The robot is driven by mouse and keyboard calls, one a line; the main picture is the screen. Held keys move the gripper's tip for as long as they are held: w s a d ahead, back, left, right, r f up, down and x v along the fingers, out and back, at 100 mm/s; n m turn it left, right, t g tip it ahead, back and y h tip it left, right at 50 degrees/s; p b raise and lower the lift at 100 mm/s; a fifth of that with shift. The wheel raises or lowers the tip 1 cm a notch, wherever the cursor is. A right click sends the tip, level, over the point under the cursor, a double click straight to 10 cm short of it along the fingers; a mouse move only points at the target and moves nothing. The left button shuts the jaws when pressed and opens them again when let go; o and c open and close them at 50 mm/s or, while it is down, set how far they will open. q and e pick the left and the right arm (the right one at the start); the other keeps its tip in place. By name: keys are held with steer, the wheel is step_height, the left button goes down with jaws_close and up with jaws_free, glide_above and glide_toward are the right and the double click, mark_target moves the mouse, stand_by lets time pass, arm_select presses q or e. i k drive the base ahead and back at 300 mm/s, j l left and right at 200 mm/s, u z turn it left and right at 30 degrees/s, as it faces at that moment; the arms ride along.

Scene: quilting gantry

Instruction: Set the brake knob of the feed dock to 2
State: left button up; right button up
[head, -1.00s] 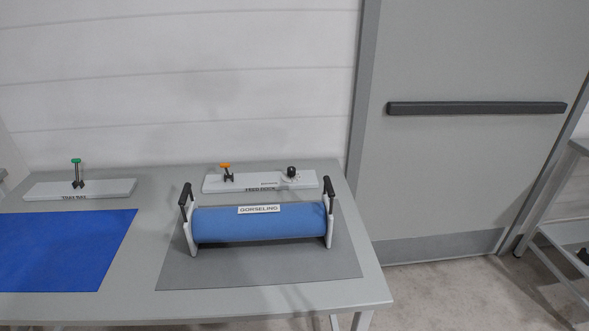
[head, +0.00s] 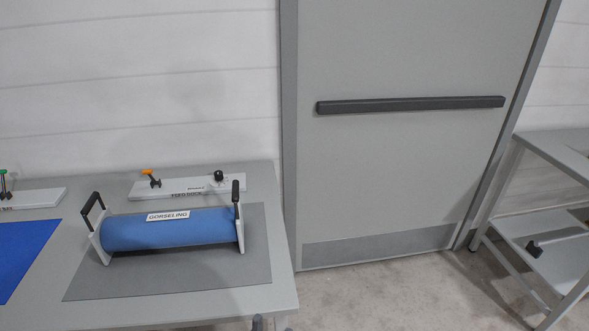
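The feed dock (head: 170,190) is a white strip at the back of the grey table, with its label on the front edge. Its black brake knob (head: 219,175) stands near the strip's right end. The knob's pointer and the scale marks are too small to read. An orange-topped lever (head: 149,174) stands near the strip's left end. A blue roll (head: 185,234) labelled GORSELING lies in front of the dock in a white cradle with black handles, whose right handle rises close to the knob in the picture.
The roll's cradle stands on a dark grey mat (head: 110,284). A blue sheet (head: 20,247) and a second white strip (head: 40,198) with a green-topped lever lie at left. A grey door (head: 390,170) with a dark bar is right of the table. A shelved table (head: 560,157) stands far right.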

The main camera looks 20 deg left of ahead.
mark_target(218, 174)
steer(key=i+l+z, duration=0.9)
steer(key=i+u, duration=0.35)
steer(key=i+l+u, duration=0.35)
steer(key=i+u, duration=0.15)
steer(key=u, duration=0.25)
steer(key=i+u, duration=0.15)
steer(key=u, duration=0.3)
steer(key=i+u, duration=0.2)
steer(key=u, duration=0.2)
steer(key=i+l+u, duration=0.1)
steer(key=u, duration=0.35)
steer(key=i+l+u, duration=0.1)
steer(key=l+u, duration=0.15)
steer(key=u, duration=0.15)
